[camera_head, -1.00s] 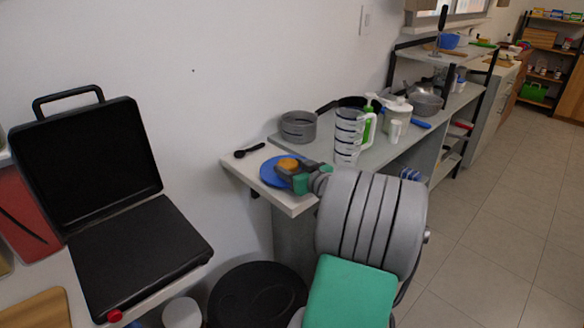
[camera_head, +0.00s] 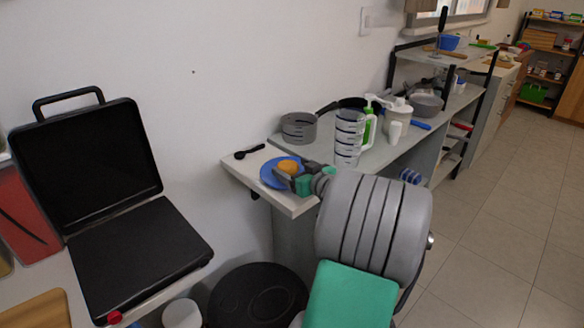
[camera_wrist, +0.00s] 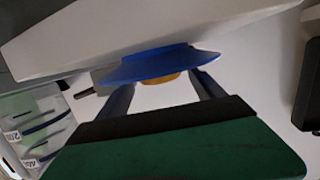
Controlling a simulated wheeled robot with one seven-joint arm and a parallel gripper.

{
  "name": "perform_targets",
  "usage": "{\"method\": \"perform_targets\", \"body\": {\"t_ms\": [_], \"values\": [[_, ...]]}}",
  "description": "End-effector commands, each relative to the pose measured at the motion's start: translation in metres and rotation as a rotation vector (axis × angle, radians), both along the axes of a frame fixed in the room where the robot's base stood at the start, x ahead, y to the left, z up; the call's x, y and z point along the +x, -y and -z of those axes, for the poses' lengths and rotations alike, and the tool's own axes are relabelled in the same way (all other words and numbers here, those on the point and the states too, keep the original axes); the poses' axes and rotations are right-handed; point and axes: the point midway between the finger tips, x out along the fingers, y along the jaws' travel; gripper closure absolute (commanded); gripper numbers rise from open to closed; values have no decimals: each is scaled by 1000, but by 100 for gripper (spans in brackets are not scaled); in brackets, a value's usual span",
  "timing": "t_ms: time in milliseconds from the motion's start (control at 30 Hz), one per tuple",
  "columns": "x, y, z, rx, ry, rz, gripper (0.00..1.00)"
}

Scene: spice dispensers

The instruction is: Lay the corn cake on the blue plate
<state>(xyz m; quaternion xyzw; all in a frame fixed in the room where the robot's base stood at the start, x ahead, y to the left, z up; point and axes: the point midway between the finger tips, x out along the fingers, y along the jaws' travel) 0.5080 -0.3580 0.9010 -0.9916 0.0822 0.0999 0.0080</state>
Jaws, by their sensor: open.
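The blue plate (camera_head: 268,174) lies on the left end of the grey counter in the head view. The corn cake (camera_head: 288,166), a small orange-yellow round, rests on the plate, toward its right side. In the wrist view the blue plate (camera_wrist: 150,65) shows edge-on, with the corn cake (camera_wrist: 160,79) partly showing at its edge. My gripper (camera_head: 290,178) is right beside the cake at the plate's right edge. In the wrist view my gripper (camera_wrist: 163,84) has its two fingers apart, one on each side of the cake. Whether they touch it cannot be told.
A black spoon (camera_head: 249,152) lies left of the plate. A grey pot (camera_head: 298,127) and a clear measuring jug (camera_head: 348,138) stand behind it, with bottles beyond. An open black grill (camera_head: 135,240) stands at lower left. A black round bin lid (camera_head: 258,292) is below.

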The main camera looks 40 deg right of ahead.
Motion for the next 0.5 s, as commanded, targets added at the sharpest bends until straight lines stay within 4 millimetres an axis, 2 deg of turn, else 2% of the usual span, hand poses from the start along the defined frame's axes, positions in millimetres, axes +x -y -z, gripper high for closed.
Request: {"method": "perform_targets", "body": {"t_ms": [300,400,500], "values": [[-79,-12,-15,-1,0,6,22],[-96,-15,-19,0,0,5,22],[-105,-17,-21,1,0,2,22]]}}
